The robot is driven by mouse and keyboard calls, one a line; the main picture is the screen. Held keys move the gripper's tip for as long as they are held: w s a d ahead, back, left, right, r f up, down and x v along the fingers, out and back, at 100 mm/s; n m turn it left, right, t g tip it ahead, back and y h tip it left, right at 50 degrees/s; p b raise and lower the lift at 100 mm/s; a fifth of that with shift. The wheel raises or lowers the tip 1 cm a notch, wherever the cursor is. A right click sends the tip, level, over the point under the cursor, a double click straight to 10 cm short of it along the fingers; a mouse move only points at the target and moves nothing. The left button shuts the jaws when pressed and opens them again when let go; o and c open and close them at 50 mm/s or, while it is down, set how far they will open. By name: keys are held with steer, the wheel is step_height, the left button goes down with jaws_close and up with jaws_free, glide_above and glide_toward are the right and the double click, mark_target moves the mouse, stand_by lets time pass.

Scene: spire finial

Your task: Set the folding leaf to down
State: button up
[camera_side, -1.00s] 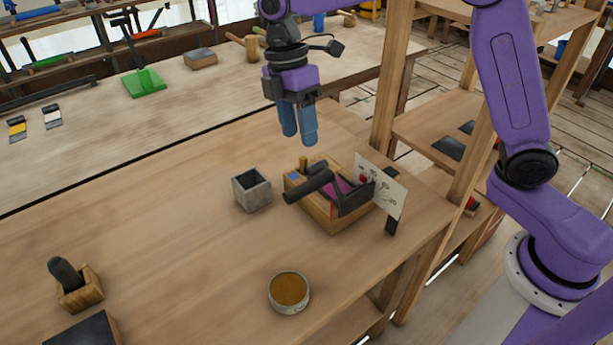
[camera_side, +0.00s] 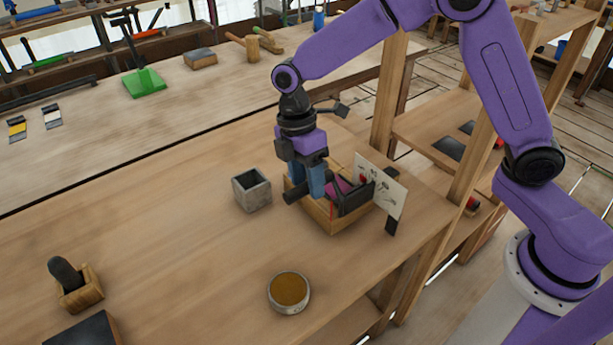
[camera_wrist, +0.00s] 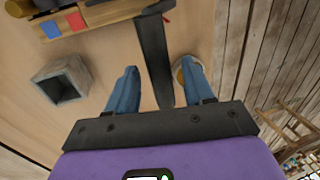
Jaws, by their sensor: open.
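A wooden box (camera_side: 325,215) stands on the bench in the side view, with its edge at the top of the wrist view (camera_wrist: 100,17). A black arm with a round handle (camera_side: 292,197) is attached to it and sticks out to the left; it may be the folding leaf, but I cannot tell for sure. My gripper (camera_side: 306,186) is over the handle, blue fingers pointing down and hiding part of it. In the wrist view the black bar (camera_wrist: 153,55) lies between the spread fingers of my gripper (camera_wrist: 158,72), with gaps on both sides.
A grey square cup (camera_side: 252,190) stands close left of the box. A white card (camera_side: 382,187) stands behind it on the right. A round tin (camera_side: 289,291) is in front. A wooden block with a dark handle (camera_side: 76,285) is far left. The bench between is clear.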

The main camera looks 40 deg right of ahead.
jaws_close()
steer(key=shift+s, duration=0.1)
steer(key=shift+s+d+f+t, duration=0.1)
steer(key=shift+s+f+t, duration=1.45)
steer(key=shift+s+t, duration=1.3)
steer(key=shift+s+a+f+t, duration=0.1)
steer(key=shift+s+f+t, duration=1.5)
steer(key=shift+s+t, duration=1.25)
steer(key=shift+s+d+f+t, duration=0.1)
steer(key=shift+s+f+t, duration=1.75)
steer(key=shift+t, duration=1.65)
steer(key=shift+s+r, duration=0.2)
steer(key=shift+s, duration=0.1)
